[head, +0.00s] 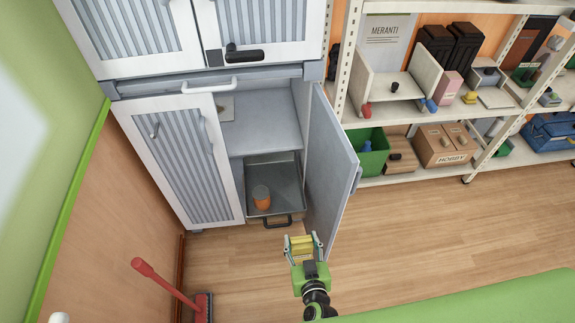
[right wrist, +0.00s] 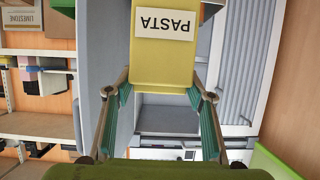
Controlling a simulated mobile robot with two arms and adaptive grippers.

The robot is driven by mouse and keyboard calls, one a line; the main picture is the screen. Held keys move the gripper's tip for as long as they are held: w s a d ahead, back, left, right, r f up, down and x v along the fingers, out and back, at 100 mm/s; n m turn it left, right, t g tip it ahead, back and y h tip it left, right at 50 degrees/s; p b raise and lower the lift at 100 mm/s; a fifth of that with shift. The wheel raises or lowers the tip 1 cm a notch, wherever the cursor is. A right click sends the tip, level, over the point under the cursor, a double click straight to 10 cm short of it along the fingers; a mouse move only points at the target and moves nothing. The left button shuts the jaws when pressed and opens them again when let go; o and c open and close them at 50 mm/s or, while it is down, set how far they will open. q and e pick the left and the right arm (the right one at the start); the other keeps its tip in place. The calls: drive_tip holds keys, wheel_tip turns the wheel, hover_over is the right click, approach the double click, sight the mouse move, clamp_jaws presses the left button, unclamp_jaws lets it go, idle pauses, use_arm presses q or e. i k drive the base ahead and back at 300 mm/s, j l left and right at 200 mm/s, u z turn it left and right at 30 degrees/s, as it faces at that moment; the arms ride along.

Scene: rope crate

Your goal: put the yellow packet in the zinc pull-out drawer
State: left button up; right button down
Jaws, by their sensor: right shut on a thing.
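The yellow packet (head: 301,249), labelled PASTA, is held in my right gripper (head: 302,238). In the right wrist view the packet (right wrist: 160,72) sits between the two fingers (right wrist: 164,90), its label upside down. The zinc pull-out drawer (head: 287,172) is a grey metal tray low in the open cabinet compartment. It is pulled out, with a dark handle (head: 276,222) at its front. An orange can with a grey top (head: 262,199) stands inside it. My right gripper is in front of the drawer, slightly right of its handle, and apart from it. My left gripper is not seen.
The grey cabinet door (head: 331,178) stands open just right of the drawer, close to my right gripper. The striped left door (head: 181,160) is shut. A red-handled broom (head: 165,283) is at lower left. Shelves (head: 400,180) with boxes stand at right. Floor between is clear.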

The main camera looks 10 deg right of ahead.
sight(279, 171)
drive_tip(key=i, duration=1)
